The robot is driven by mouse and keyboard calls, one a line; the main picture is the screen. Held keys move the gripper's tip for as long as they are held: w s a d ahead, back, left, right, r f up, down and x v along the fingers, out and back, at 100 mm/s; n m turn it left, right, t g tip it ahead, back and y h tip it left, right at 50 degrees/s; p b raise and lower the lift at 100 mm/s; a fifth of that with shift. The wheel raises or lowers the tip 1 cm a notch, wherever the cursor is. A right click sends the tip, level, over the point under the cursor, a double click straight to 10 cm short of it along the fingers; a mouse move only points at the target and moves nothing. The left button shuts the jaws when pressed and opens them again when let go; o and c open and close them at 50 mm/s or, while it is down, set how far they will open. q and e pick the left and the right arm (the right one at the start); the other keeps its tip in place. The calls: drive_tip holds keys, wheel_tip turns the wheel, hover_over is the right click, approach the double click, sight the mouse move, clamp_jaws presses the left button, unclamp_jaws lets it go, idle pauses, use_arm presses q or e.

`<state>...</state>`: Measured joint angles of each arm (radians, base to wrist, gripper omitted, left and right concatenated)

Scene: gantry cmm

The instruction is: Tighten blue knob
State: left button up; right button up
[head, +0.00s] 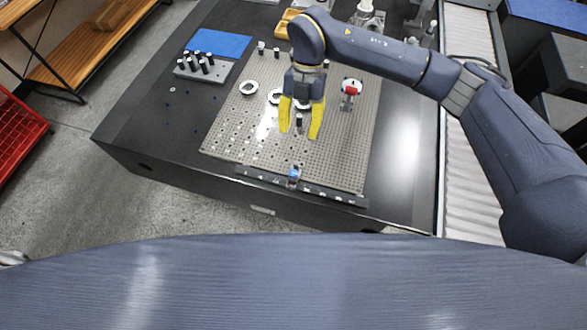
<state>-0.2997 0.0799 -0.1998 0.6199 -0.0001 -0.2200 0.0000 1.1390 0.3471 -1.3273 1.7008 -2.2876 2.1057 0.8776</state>
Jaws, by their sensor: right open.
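The blue knob (294,173) sits on the black rail (330,192) along the front edge of the perforated plate. My right gripper (299,132) has yellow fingers that point down and stand apart. It is above the plate, farther back than the blue knob and not touching it. My left gripper is not in the picture.
The perforated plate (235,140) holds ring parts (249,88) and a red-and-white part (350,88). A block with several black pins (203,66) and a blue mat (219,43) lie at the back left. The dark table left of the plate is mostly clear.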

sight(293, 172)
drive_tip(key=x, duration=1.4)
drive_tip(key=shift+s+f, duration=0.1)
drive_tip(key=shift+f, duration=0.25)
